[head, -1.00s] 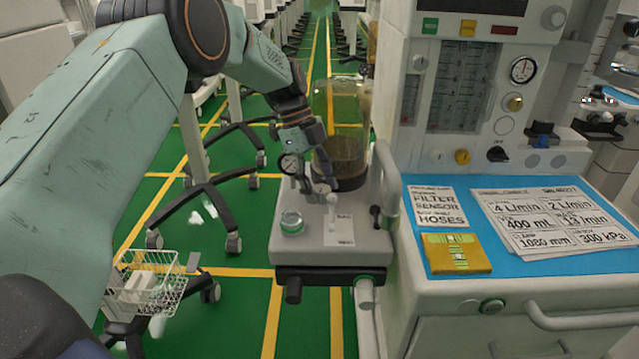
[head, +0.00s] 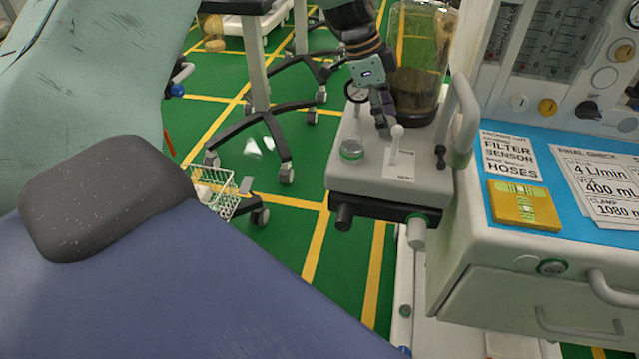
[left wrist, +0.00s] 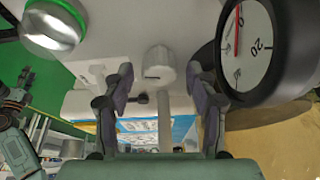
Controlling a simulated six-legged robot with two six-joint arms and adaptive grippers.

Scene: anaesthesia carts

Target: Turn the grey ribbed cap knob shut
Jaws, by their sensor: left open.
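The grey ribbed cap knob (left wrist: 158,65) stands on the pale top of the small unit, in the middle of the left wrist view. My left gripper (left wrist: 160,88) is open, with one finger on each side of the knob's line in that view. I cannot tell whether the fingers touch it.
A pressure gauge (left wrist: 250,45) is close to the right finger. A green-ringed button (left wrist: 55,28) sits at upper left. The green floor to the left holds a wire basket (head: 222,204).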

